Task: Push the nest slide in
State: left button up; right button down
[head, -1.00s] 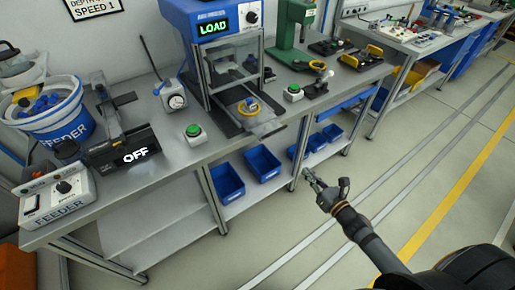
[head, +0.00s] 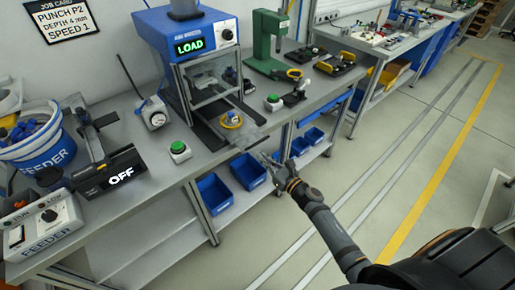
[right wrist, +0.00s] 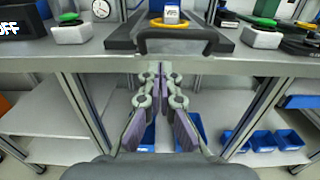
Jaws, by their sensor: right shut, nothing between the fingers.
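The nest slide (head: 247,138) sticks out of the front of the blue press, which shows LOAD. A yellow ring-shaped nest with a part in it (head: 232,120) sits on the slide. My left gripper is out of view.
Green buttons (head: 178,147) (head: 273,98) stand on the bench either side of the slide. A feeder control box (head: 42,225) is at left. Blue bins (head: 247,170) stand on the shelf below. The floor at right is clear.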

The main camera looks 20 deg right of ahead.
aim_at(249, 144)
jog(key=x, duration=0.3)
jog(key=shift+w+a+f+p, duration=0.1)
jog(key=shift+w+a+p, duration=0.05)
jog(key=shift+w+p, duration=0.2)
jog(key=b+x, duration=0.2)
jog(key=x, duration=0.3)
jog(key=shift+f, duration=0.1)
jog(key=shift+s, duration=0.1)
